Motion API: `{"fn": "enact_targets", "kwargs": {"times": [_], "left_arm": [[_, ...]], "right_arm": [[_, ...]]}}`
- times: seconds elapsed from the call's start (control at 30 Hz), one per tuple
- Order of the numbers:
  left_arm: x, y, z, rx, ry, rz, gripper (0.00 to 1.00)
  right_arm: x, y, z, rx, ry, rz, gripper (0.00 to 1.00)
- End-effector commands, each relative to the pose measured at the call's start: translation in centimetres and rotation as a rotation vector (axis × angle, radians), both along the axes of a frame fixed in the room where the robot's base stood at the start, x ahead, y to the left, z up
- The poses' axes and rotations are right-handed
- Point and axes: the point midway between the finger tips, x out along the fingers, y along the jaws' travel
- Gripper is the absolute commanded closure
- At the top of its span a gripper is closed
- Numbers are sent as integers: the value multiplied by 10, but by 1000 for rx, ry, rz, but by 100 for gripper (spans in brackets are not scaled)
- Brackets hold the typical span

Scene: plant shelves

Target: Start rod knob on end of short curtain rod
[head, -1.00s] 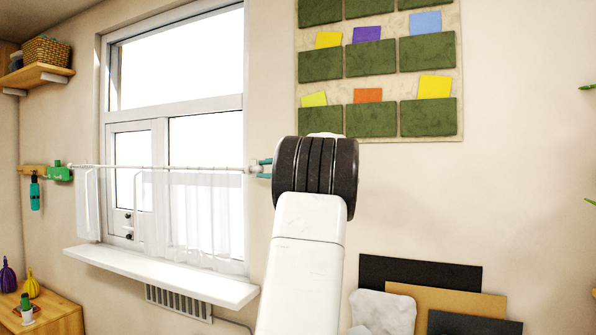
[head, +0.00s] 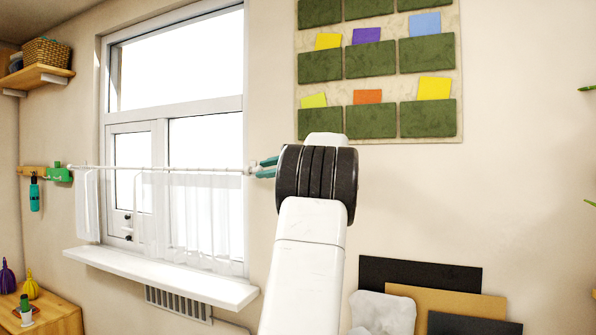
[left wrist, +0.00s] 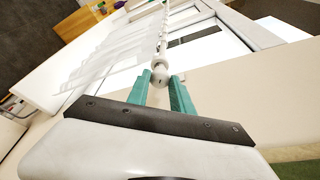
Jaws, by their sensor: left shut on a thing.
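The short curtain rod (head: 115,167) is thin and white and runs level across the lower window. The rod knob (left wrist: 160,76) is white and round and sits at the rod's near end, in line with it. In the head view the knob is small, beside the teal fingertips. My left gripper (head: 262,168) comes to the rod's right end. In the left wrist view its teal fingers (left wrist: 161,84) are on either side of the knob, shut on it. Whether the thread has caught is too small to tell. My right gripper is out of view.
A white sheer curtain (head: 195,215) hangs from the rod. The window sill (head: 160,277) juts out below. A green pocket organiser (head: 428,119) hangs to the right.

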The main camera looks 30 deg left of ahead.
Motion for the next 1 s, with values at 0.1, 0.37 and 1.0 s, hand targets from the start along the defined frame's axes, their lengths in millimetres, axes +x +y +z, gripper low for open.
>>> {"fn": "enact_targets", "kwargs": {"times": [0.1,0.37,1.0], "left_arm": [[1,1,1,-9,96,3,96],[0,1,2,-16,152,3,96],[2,1,4,-42,394,3,96]], "right_arm": [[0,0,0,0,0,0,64],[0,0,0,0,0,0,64],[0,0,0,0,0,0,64]]}}
